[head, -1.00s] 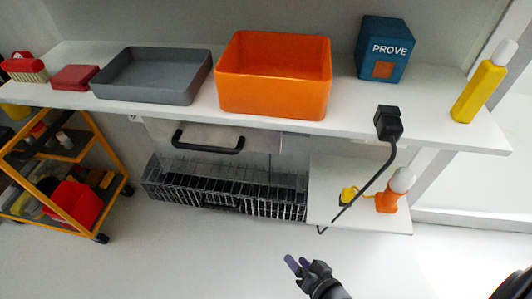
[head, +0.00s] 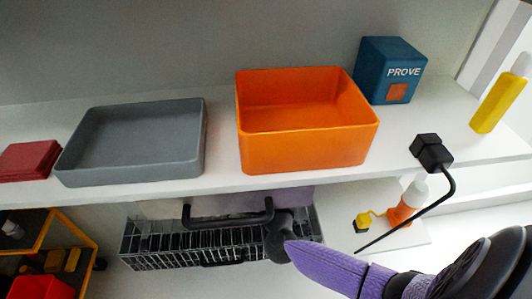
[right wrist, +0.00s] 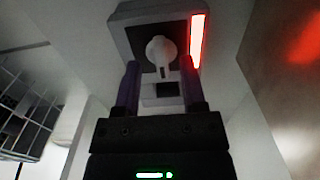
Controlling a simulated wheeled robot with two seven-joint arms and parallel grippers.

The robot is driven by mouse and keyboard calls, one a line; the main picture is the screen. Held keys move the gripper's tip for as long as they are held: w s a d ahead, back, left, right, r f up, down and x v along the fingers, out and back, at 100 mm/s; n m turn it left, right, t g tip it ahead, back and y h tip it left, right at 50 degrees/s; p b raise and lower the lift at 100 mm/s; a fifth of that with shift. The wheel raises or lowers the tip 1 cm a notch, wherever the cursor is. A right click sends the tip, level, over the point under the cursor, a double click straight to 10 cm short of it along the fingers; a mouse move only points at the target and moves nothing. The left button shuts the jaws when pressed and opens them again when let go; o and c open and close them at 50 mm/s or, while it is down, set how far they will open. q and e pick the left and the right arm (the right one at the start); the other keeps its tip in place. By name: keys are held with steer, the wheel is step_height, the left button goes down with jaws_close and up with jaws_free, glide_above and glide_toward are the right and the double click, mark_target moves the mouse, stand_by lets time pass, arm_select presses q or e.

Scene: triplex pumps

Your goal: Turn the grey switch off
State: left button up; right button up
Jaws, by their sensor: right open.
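The grey switch (right wrist: 161,52) is a pale rotary knob with a pointed handle on a grey box (right wrist: 127,20) in the right wrist view. A lit red strip (right wrist: 197,40) runs down the box's right side. My right gripper (right wrist: 159,72) is open, with one finger on each side of the knob's lower part. I cannot tell whether the fingers touch it. In the head view my purple right arm reaches from the lower right to under the shelf, and its fingertips are hidden. The switch is hidden in the head view. My left gripper is not in view.
The white shelf (head: 215,180) above my right arm bears a grey tray (head: 130,145), an orange bin (head: 305,155), a blue PROVE box (head: 385,70) and a black plug (head: 430,150). A wire rack (head: 150,250) and an orange-white bottle (head: 405,205) are below.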

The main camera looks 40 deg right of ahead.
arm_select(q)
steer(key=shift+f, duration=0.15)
arm_select(e)
steer(key=shift+w+d, duration=0.2)
steer(key=shift+w, duration=0.15)
steer(key=shift+c, duration=0.3)
jaws_close()
arm_select(q)
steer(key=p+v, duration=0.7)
steer(key=p, duration=0.1)
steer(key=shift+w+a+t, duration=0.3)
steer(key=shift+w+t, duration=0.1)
arm_select(e)
steer(key=n, duration=1.8)
steer(key=shift+a, duration=0.1)
